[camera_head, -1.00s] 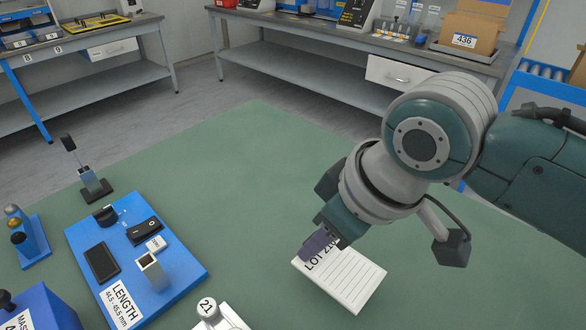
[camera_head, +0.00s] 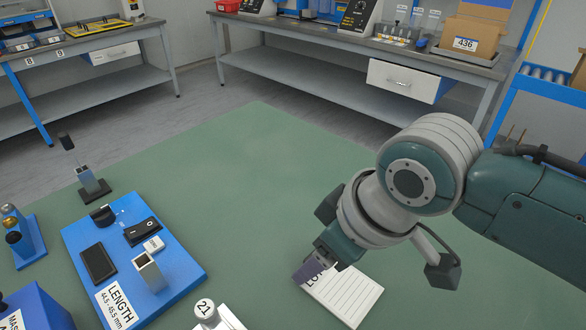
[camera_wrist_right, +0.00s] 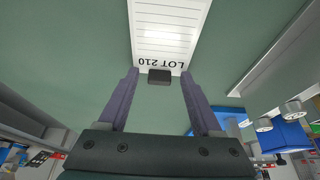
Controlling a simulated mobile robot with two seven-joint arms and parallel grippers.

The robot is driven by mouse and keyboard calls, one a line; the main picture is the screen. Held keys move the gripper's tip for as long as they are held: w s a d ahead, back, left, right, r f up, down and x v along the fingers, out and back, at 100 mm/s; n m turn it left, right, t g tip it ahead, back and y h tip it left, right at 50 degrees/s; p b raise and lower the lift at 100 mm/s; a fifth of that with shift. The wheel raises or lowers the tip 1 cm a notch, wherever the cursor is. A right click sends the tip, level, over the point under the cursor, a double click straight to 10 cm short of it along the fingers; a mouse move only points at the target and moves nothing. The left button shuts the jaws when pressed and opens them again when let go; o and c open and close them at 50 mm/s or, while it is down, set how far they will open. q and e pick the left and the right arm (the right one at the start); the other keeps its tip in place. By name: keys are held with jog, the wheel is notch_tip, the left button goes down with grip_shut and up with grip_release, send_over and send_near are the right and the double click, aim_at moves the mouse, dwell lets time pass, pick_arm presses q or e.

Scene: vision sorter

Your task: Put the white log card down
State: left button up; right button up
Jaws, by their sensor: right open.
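The white log card (camera_head: 350,294), lined and marked "LOT 210", appears to lie flat on the green table top (camera_head: 250,190), in front of my right gripper. My right gripper (camera_head: 308,270) is at the card's lettered edge, and its purple fingers cover part of the lettering in the head view. In the right wrist view the card (camera_wrist_right: 168,35) is at the top, with a dark block (camera_wrist_right: 159,77) at its lettered edge. The right gripper's fingers (camera_wrist_right: 160,80) stand apart on either side of that block, with gaps visible. My left gripper is not in view.
A blue LENGTH gauge board (camera_head: 188,272) lies left of the card. A white stand with a knob marked 21 (camera_head: 206,309) is close to the card's lower left. A small dark-based post (camera_head: 93,186) stands farther left. The table's middle and back are clear.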

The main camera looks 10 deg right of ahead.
aim_at(347, 291)
jog(key=shift+r, duration=0.1)
jog(key=shift+r+p, duration=0.3)
jog(key=shift+r, duration=0.05)
jog(key=p+v, duration=0.4)
jog(key=v, duration=0.8)
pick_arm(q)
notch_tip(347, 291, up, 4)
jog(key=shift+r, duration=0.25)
pick_arm(e)
jog(key=s+d+f+m+h, duration=0.1)
jog(key=s+d+m, duration=0.4)
jog(key=s, duration=1)
jog(key=shift+d+m+h, duration=0.3)
jog(key=shift+d+h, duration=0.5)
jog(key=shift+d, duration=0.35)
jog(key=shift+s, duration=0.1)
